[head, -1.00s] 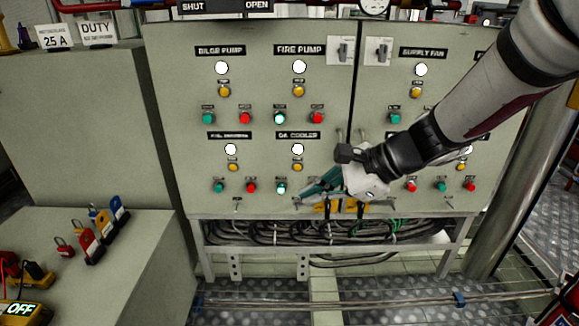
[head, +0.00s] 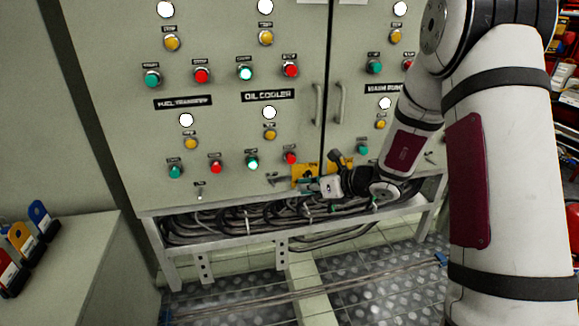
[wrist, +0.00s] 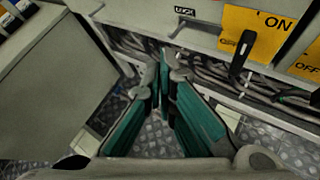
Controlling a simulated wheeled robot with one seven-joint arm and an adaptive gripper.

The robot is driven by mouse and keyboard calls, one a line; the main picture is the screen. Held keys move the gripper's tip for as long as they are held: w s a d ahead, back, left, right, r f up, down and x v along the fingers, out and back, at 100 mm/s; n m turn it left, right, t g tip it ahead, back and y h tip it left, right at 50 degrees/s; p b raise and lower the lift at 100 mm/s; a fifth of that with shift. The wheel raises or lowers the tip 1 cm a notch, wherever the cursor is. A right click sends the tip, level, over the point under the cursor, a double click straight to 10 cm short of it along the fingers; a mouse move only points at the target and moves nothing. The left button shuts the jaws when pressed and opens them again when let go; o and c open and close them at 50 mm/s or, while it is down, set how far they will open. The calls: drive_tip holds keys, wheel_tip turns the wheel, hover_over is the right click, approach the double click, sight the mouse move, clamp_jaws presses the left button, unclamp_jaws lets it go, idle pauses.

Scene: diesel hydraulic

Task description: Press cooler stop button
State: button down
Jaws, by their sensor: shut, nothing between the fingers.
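The oil cooler group on the grey panel has a black OIL COOLER label (head: 268,96), a white lamp, an amber lamp, a lit green button (head: 252,163) and a red stop button (head: 290,157). The red button is uncovered in the head view. My gripper (head: 284,181) is just below it, near the panel's lower edge, pointing left; its depth from the panel is hard to tell. In the wrist view my teal fingers (wrist: 164,65) are together with nothing between them. The red button is not visible there.
Cables (head: 260,218) hang beneath the panel. A bench with padlocks (head: 20,240) stands at left. Other red and green buttons surround the group.

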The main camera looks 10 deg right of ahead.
sight(291, 158)
drive_tip(key=shift+w+f, duration=0.1)
drive_tip(key=shift+w, duration=0.05)
drive_tip(key=w+p, duration=0.2)
drive_tip(key=w, duration=0.6)
drive_tip(key=shift+w+p, duration=0.3)
drive_tip(key=shift+p, duration=0.1)
drive_tip(key=shift+w, duration=0.1)
idle(1.4)
drive_tip(key=shift+w, duration=0.35)
drive_tip(key=shift+w, duration=0.5)
idle(0.7)
idle(0.3)
drive_tip(key=shift+s, duration=0.95)
drive_tip(key=shift+s, duration=0.1)
